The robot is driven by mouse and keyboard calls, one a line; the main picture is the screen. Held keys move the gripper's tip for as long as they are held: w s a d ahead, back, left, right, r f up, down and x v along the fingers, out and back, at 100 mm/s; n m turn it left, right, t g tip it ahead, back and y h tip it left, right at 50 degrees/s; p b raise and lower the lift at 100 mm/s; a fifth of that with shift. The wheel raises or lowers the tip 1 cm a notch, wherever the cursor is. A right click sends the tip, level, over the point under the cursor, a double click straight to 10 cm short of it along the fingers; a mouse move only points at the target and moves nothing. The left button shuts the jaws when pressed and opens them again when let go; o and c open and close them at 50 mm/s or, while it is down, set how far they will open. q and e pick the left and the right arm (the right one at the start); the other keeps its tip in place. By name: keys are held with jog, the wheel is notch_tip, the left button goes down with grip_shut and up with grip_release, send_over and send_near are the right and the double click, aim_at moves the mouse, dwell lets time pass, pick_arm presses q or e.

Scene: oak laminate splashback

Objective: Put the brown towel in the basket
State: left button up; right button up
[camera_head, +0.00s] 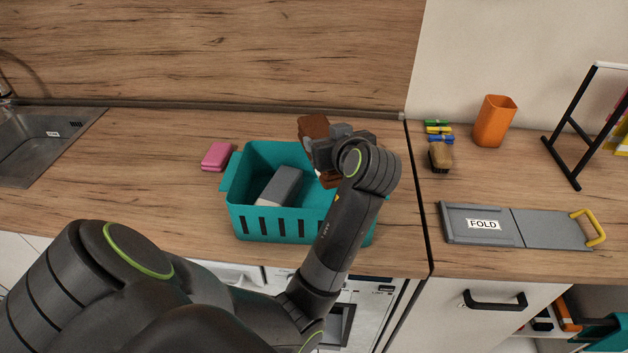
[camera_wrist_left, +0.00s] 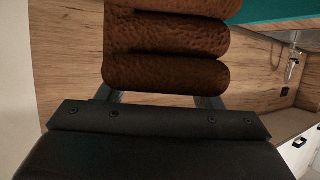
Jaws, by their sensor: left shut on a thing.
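The brown towel (camera_head: 314,128) is in my left gripper (camera_head: 322,150), above the right part of the basket. In the left wrist view the towel (camera_wrist_left: 165,72) shows as thick rolled folds between the fingers. The teal basket (camera_head: 270,226) stands on the counter with slotted sides. A grey and white block-like item (camera_head: 281,187) lies inside it. My left arm hides the basket's right side, and I cannot tell whether the towel touches the basket. My right gripper is not in view.
A pink sponge (camera_head: 217,156) lies left of the basket, near the sink (camera_head: 40,140). To the right are a brush (camera_head: 440,155), an orange cup (camera_head: 494,121), a grey FOLD board (camera_head: 515,227) and a black rack (camera_head: 575,125). The counter's left front is clear.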

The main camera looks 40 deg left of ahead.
pick_arm(q)
jog(key=f, duration=0.4)
jog(key=shift+s+d+f, duration=0.15)
jog(key=shift+s+f, duration=0.05)
jog(key=shift+s, duration=0.1)
notch_tip(320, 180, down, 4)
jog(key=shift+w+f+p, duration=0.1)
jog(key=shift+f+p, duration=0.15)
jog(key=shift+p, duration=0.2)
jog(key=shift+f+b, duration=0.4)
jog(key=shift+f, duration=0.2)
jog(key=o, duration=1.1)
jog(key=shift+r, duration=0.1)
